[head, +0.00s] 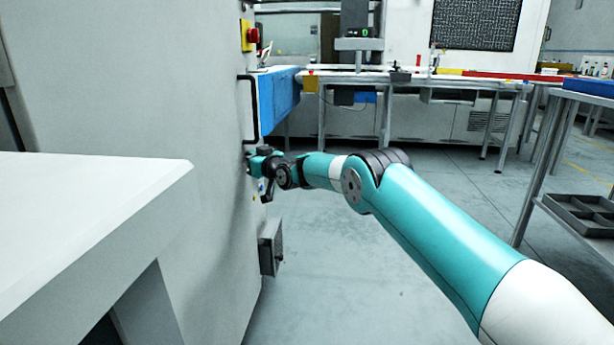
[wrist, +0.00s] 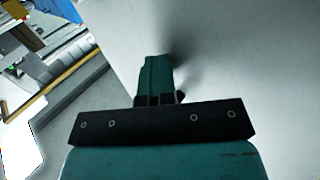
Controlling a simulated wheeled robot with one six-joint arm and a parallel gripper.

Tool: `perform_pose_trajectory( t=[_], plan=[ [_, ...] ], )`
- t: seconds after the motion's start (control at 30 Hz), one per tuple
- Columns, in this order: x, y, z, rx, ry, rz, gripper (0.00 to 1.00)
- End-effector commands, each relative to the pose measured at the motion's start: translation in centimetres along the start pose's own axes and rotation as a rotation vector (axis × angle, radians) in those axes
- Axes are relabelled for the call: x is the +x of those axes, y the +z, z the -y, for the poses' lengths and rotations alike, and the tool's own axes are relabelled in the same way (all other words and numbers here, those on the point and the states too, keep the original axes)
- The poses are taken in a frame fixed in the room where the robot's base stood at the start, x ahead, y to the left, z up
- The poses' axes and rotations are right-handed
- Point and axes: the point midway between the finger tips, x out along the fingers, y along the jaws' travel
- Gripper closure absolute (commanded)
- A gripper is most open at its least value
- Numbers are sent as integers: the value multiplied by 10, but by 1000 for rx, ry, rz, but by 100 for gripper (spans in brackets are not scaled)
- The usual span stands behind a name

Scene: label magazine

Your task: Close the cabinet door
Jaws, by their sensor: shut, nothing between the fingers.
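The cabinet's large pale grey face (head: 140,110) fills the left of the head view, with a black vertical bar handle (head: 254,110) near its right edge. I cannot tell which part is the door or whether it stands ajar. My gripper (head: 251,161) is at this face, just below the handle's lower end. In the wrist view my gripper (wrist: 157,62) is shut and empty, its fingers pointing at a plain grey surface (wrist: 245,60). A dark shadow lies close beside the tips; whether they touch the surface is unclear.
A white-topped surface (head: 80,200) juts in at the lower left. A grey box (head: 270,247) sticks out low on the cabinet. A red button on yellow (head: 250,36) is above the handle. A workbench (head: 420,80) stands behind; a metal rack (head: 560,215) stands right. Floor between is clear.

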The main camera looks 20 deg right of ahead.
Motion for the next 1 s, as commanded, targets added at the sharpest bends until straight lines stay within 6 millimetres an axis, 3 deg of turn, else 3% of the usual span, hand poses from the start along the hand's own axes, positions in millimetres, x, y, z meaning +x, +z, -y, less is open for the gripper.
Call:
perform_pose_trajectory(
  t=[0.03,0.33,0.7,1.0],
  plan=[
    [-4,-9,18,10,-39,-6,100],
    [-58,-4,-7,15,-10,2,100],
    [-138,-1,-14,18,1,8,100],
    [-174,0,-15,18,1,8,100]
  ],
)
